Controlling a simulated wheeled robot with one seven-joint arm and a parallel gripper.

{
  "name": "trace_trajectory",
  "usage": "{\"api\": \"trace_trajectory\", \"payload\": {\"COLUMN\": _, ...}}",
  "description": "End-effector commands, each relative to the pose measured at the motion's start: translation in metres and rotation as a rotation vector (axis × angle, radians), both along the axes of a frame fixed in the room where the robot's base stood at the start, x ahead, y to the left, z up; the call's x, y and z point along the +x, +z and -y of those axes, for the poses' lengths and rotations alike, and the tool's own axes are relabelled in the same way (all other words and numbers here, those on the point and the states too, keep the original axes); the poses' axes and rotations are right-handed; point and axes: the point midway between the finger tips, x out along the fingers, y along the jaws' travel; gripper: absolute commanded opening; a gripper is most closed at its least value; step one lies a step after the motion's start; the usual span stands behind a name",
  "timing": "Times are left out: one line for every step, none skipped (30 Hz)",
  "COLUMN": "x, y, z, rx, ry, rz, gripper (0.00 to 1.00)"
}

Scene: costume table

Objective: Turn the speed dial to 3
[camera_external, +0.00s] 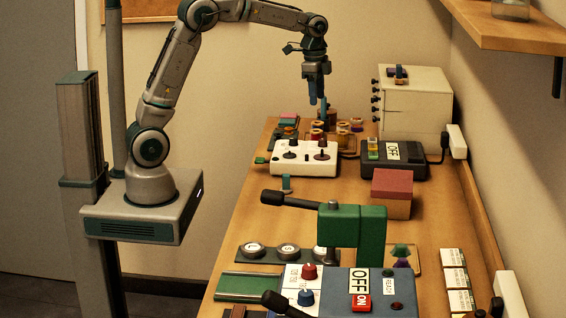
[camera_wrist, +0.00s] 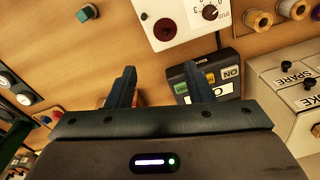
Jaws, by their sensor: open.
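A white control box (camera_external: 304,158) stands on the far half of the table, with a black knob (camera_external: 290,154) and a dark red knob (camera_external: 321,154) on top. In the wrist view the black dial (camera_wrist: 210,13) has small printed marks around it, including a 3. The dark red knob (camera_wrist: 165,29) sits beside it. I cannot read a speed label, and the dial's exact setting is unclear. My gripper (camera_external: 318,100) hangs above the far end of the table, pointing down, apart from the box. In the wrist view its fingers (camera_wrist: 158,88) are apart and empty.
A dark switch box (camera_external: 394,159) marked OFF stands right of the white box. Several spools (camera_external: 337,134) stand behind it. A cream cabinet (camera_external: 414,102) is at the back right. A green lever stand (camera_external: 352,232) and a blue-grey panel (camera_external: 340,290) with knobs are nearer.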

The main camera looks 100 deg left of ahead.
Motion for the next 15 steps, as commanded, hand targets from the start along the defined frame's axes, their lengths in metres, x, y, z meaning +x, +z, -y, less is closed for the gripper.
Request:
{"api": "trace_trajectory", "payload": {"x": 0.006, "y": -0.006, "z": -0.024, "rx": -0.003, "ry": -0.01, "rz": -0.014, "gripper": 0.48}}
{"api": "trace_trajectory", "payload": {"x": 0.008, "y": -0.01, "z": -0.035, "rx": -0.004, "ry": -0.021, "rz": -0.021, "gripper": 0.48}}
{"api": "trace_trajectory", "payload": {"x": 0.011, "y": -0.014, "z": -0.05, "rx": -0.006, "ry": -0.036, "rz": -0.029, "gripper": 0.48}}
{"api": "trace_trajectory", "payload": {"x": 0.013, "y": -0.017, "z": -0.06, "rx": -0.007, "ry": -0.046, "rz": -0.034, "gripper": 0.48}}
{"api": "trace_trajectory", "payload": {"x": 0.014, "y": -0.021, "z": -0.07, "rx": -0.009, "ry": -0.055, "rz": -0.04, "gripper": 0.48}}
{"api": "trace_trajectory", "payload": {"x": 0.015, "y": -0.025, "z": -0.08, "rx": -0.011, "ry": -0.067, "rz": -0.045, "gripper": 0.48}}
{"api": "trace_trajectory", "payload": {"x": 0.015, "y": -0.027, "z": -0.088, "rx": -0.012, "ry": -0.074, "rz": -0.049, "gripper": 0.48}}
{"api": "trace_trajectory", "payload": {"x": 0.015, "y": -0.03, "z": -0.094, "rx": -0.013, "ry": -0.082, "rz": -0.053, "gripper": 0.48}}
{"api": "trace_trajectory", "payload": {"x": 0.016, "y": -0.032, "z": -0.101, "rx": -0.014, "ry": -0.089, "rz": -0.056, "gripper": 0.48}}
{"api": "trace_trajectory", "payload": {"x": 0.015, "y": -0.034, "z": -0.105, "rx": -0.016, "ry": -0.094, "rz": -0.058, "gripper": 0.48}}
{"api": "trace_trajectory", "payload": {"x": 0.016, "y": -0.035, "z": -0.108, "rx": -0.017, "ry": -0.098, "rz": -0.06, "gripper": 0.48}}
{"api": "trace_trajectory", "payload": {"x": 0.016, "y": -0.036, "z": -0.111, "rx": -0.017, "ry": -0.102, "rz": -0.061, "gripper": 0.48}}
{"api": "trace_trajectory", "payload": {"x": 0.016, "y": -0.038, "z": -0.112, "rx": -0.018, "ry": -0.104, "rz": -0.062, "gripper": 0.48}}
{"api": "trace_trajectory", "payload": {"x": 0.016, "y": -0.039, "z": -0.113, "rx": -0.018, "ry": -0.105, "rz": -0.064, "gripper": 0.48}}
{"api": "trace_trajectory", "payload": {"x": 0.016, "y": -0.042, "z": -0.113, "rx": -0.019, "ry": -0.106, "rz": -0.064, "gripper": 0.48}}
